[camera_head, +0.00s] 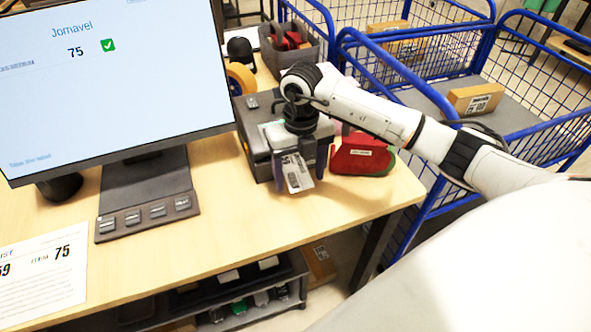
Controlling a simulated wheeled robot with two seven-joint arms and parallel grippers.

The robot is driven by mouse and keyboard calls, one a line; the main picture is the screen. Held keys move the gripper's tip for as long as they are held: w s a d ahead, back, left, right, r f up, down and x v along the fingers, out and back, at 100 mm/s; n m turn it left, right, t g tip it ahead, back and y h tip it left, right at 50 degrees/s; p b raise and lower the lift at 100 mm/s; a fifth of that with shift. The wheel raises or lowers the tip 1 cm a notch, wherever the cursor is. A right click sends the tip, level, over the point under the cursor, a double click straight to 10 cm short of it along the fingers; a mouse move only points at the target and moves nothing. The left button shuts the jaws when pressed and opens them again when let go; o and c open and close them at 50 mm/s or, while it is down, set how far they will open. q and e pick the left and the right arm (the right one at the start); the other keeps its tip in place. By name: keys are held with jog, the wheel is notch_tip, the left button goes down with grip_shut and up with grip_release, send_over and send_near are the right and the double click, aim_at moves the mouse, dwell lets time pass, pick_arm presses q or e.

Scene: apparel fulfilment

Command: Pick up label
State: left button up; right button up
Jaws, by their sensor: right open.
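A white label (297,177) with dark print hangs at the front of a dark grey label printer (252,139) on the wooden table. My right gripper (304,168) comes in from the right and points down over the label. Its two dark fingers are apart, one on each side of the label. I cannot tell whether either finger touches it. The gripper body hides part of the printer's top and front. My left gripper is not in view.
A monitor (125,75) stands at the left, with a printed sheet (40,275) before it. A red and green item (362,155) lies right of the printer. A blue wire cart (440,90) stands beyond the table.

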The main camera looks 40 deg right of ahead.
jog(key=shift+f, duration=0.25)
dwell(0.4)
jog(key=c, duration=0.8)
jog(key=shift+o, duration=0.2)
